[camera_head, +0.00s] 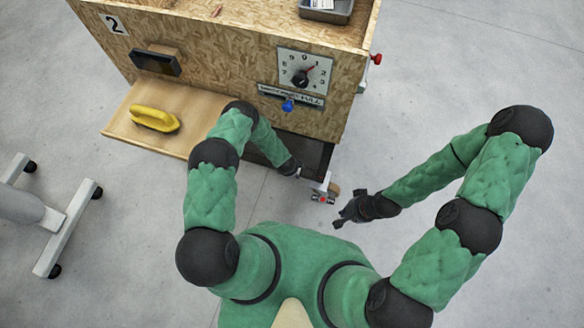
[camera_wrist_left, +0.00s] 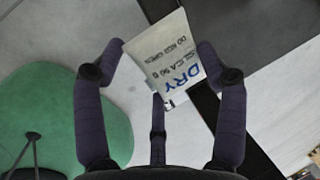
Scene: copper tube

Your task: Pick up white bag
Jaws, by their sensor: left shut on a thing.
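The white bag (camera_wrist_left: 178,62) is a small flat packet with printed "DRY" lettering, seen in the left wrist view between the dark fingers of my left gripper (camera_wrist_left: 160,60). My left gripper is shut on it. In the head view, my left gripper (camera_head: 303,175) is small and partly hidden at the right end of the bench's lower front. A pale piece of the bag (camera_head: 326,184) shows just beyond it. My right gripper (camera_head: 347,208) is empty, with its fingers apart, over the floor to the right.
A wooden bench box (camera_head: 210,60) with a dial panel (camera_head: 304,72) and blue knob (camera_head: 288,105) stands ahead. A wheeled stand (camera_head: 62,230) is at far left. Floor to the right is clear.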

